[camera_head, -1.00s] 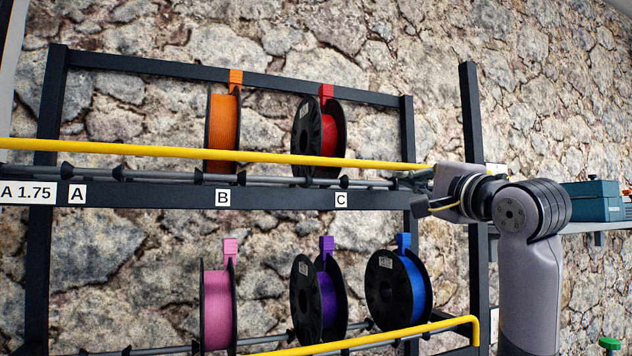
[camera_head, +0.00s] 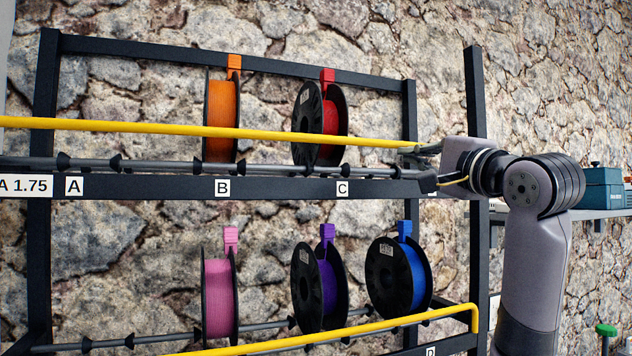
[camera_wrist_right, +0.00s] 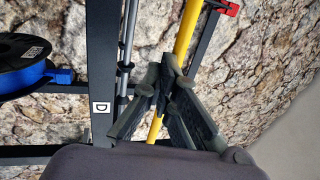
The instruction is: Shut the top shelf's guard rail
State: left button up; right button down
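The top shelf's guard rail (camera_head: 200,130) is a long yellow bar in front of the orange and red spools. It stands above the shelf's dark front beam (camera_head: 280,188), running slightly down to the right. My right gripper (camera_head: 424,166) is at the rail's right end, with a finger touching or very near it. In the wrist view, the yellow rail (camera_wrist_right: 188,28) passes at the fingertips of the right gripper (camera_wrist_right: 168,78) and shows again between the fingers. The fingers hide part of it, so I cannot tell whether they grip it. My left gripper is out of view.
Orange (camera_head: 221,120) and red (camera_head: 331,122) spools sit on the top shelf. Pink (camera_head: 219,300), purple (camera_head: 328,285) and blue (camera_head: 416,278) spools sit below, behind the lower yellow rail (camera_head: 340,332). The rack's right post (camera_head: 475,95) is close behind my right gripper.

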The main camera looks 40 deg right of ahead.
jog(key=s, duration=0.3)
jog(key=shift+s+a+r, duration=0.1)
jog(key=shift+a, duration=0.3)
jog(key=shift+s, duration=0.15)
jog(key=shift+r, duration=0.15)
notch_tip(320, 180, up, 2)
jog(key=shift+p, duration=0.9)
